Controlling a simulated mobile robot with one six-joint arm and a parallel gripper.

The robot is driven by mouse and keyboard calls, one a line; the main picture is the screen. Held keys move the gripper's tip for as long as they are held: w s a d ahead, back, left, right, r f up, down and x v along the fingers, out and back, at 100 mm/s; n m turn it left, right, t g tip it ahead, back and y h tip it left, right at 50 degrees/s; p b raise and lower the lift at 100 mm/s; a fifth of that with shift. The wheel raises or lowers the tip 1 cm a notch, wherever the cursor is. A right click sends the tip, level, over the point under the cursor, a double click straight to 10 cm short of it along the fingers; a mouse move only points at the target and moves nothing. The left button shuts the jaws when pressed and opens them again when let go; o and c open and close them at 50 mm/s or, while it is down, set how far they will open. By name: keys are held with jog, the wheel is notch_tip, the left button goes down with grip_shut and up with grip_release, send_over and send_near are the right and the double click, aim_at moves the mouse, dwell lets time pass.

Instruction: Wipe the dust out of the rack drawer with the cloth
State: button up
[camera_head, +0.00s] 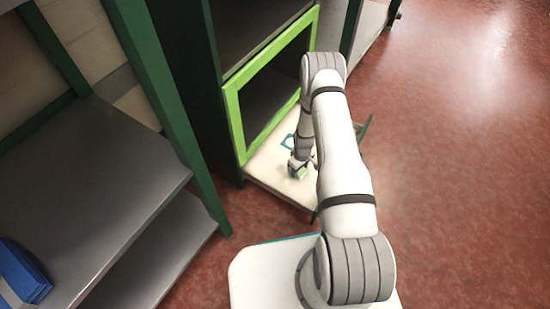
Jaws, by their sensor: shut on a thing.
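The rack drawer (268,168) is pulled out at the foot of the dark rack, and its pale floor shows left of my arm. My gripper (298,170) is low over the drawer floor, shut on a small, partly hidden yellow-green thing that appears to be the cloth (302,174). I cannot tell whether the cloth touches the floor. A teal outlined piece (287,141) shows just behind the gripper. My arm hides the drawer's right part. Dust is too small to make out.
A bright green frame (233,120) borders the rack opening above the drawer. A grey shelf unit (110,190) with green posts stands at left, with a blue item (22,272) on it. The red floor (460,150) is clear at right.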

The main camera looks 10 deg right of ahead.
aim_at(303, 172)
jog(key=shift+s+d, duration=0.5)
jog(key=shift+d, duration=0.1)
jog(key=shift+r+p, duration=2.25)
jog(key=shift+r, duration=1.8)
